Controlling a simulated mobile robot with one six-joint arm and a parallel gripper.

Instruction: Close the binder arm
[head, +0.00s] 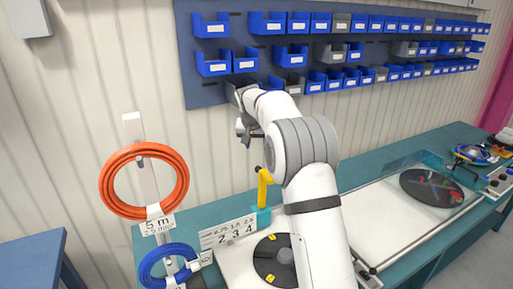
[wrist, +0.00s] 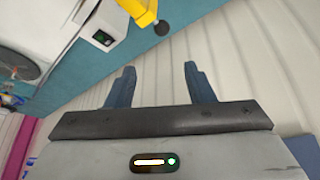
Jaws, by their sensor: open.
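The yellow binder arm (head: 263,188) stands roughly upright from a teal mount at the back edge of the white bench unit, beside my arm. In the wrist view the yellow arm (wrist: 140,10) shows at the top edge with a dark round knob at its end; the rest is cut off. My gripper (wrist: 160,69) is open with nothing between its blue-grey fingers. The knob lies beyond the fingertips, apart from them. In the head view my gripper (head: 243,130) is small, partly behind my arm, above and left of the yellow arm.
Orange (head: 108,190) and blue (head: 147,268) cable coils hang on a stand at left. A black turntable disc (head: 268,262) lies below the yellow arm, partly hidden by my arm. A second disc (head: 431,188) lies right, behind a clear guard. Blue bins (head: 210,28) line the wall.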

